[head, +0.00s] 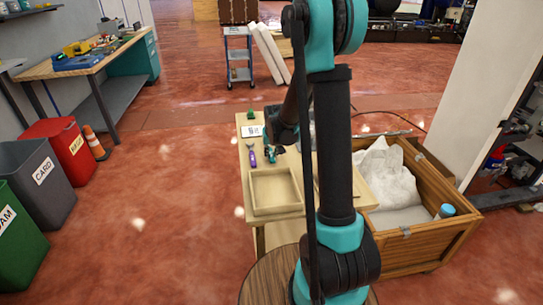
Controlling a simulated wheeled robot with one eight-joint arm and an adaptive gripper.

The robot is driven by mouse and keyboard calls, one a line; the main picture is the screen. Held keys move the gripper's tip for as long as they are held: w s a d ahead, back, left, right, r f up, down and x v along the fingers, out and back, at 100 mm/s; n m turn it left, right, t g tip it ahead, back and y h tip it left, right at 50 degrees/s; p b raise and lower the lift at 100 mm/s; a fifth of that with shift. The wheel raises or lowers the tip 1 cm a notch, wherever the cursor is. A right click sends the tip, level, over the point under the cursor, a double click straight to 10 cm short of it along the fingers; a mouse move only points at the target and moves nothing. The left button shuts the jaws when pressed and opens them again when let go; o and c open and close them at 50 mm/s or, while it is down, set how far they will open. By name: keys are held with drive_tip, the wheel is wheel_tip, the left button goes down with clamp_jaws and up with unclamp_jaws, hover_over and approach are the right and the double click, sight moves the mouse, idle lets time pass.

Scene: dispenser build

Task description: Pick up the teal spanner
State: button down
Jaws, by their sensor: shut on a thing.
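My gripper (274,148) hangs low over the far half of the small wooden table (290,205), beyond the tray. It is shut on a small teal piece, the teal spanner (270,156), which shows at its fingertips. The spanner is small and partly covered by the gripper, and I cannot tell whether it still touches the table top. A purple-handled tool (252,157) lies on the table just left of the gripper.
An empty wooden tray (274,209) sits at the table's near end. A white labelled card (251,131) and a green object (251,114) are at the far end. A wooden crate (440,240) with a white sack (385,175) stands right. My arm hides part of the table.

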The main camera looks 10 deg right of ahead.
wheel_tip(320, 180, up, 19)
idle(0.4)
drive_tip(key=shift+f, duration=0.1)
drive_tip(key=c, duration=1.9)
unclamp_jaws()
drive_tip(key=shift+c, duration=0.2)
clamp_jaws()
drive_tip(key=shift+s, duration=0.1)
